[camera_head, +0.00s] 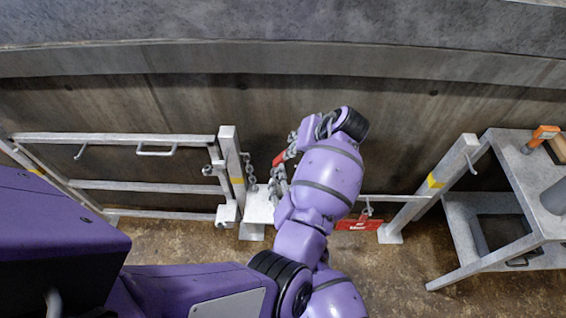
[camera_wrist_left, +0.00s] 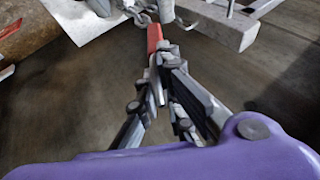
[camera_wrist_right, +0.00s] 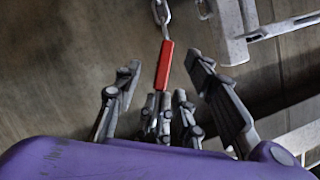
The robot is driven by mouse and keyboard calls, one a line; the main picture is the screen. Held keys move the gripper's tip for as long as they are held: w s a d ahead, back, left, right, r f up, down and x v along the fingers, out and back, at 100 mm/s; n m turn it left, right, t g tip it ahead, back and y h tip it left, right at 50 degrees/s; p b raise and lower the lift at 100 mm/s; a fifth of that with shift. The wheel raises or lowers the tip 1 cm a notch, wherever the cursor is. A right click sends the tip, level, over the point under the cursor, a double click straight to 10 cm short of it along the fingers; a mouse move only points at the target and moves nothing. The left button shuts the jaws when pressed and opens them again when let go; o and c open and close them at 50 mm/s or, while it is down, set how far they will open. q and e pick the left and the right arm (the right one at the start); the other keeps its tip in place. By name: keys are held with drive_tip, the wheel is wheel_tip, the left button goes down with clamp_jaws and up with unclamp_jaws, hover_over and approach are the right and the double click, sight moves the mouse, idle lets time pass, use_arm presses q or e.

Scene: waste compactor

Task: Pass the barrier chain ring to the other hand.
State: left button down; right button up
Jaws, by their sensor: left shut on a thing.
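The barrier chain ring shows as a red bar-like end piece (camera_wrist_left: 155,39) on grey chain links in the left wrist view. My left gripper (camera_wrist_left: 160,68) is shut on its near end. In the right wrist view the red piece (camera_wrist_right: 165,65) hangs from the chain (camera_wrist_right: 161,12), between the spread fingers of my right gripper (camera_wrist_right: 164,72), which is open around it. In the head view the chain (camera_head: 277,178) with a red part (camera_head: 280,157) hangs left of my purple wrist. My left gripper (camera_head: 315,126) is partly hidden there; I cannot make out the right gripper's fingers.
A white gate (camera_head: 150,185) stands left, beside a post (camera_head: 230,165). A grey metal table (camera_head: 512,165) holds an orange-headed tool (camera_head: 545,133). A concrete wall (camera_head: 190,105) stands behind.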

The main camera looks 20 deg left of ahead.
sight(282, 160)
drive_tip(key=w+a, duration=0.1)
drive_tip(key=w, duration=0.1)
drive_tip(key=w+a, duration=0.1)
drive_tip(key=w, duration=0.2)
drive_tip(key=w+a, duration=0.1)
drive_tip(key=w, duration=0.2)
drive_tip(key=shift+a, duration=0.35)
drive_tip(key=shift+w+a+f, duration=0.15)
drive_tip(key=shift+w+f, duration=0.05)
drive_tip(key=shift+w, duration=0.05)
clamp_jaws()
use_arm(q)
drive_tip(key=c, duration=1.8)
unclamp_jaws()
drive_tip(key=shift+c, duration=0.2)
use_arm(e)
drive_tip(key=shift+a+r, duration=0.1)
use_arm(q)
drive_tip(key=shift+a, duration=0.1)
drive_tip(key=shift+a, duration=0.1)
use_arm(e)
drive_tip(key=shift+d, duration=0.2)
use_arm(q)
drive_tip(key=shift+r, duration=0.15)
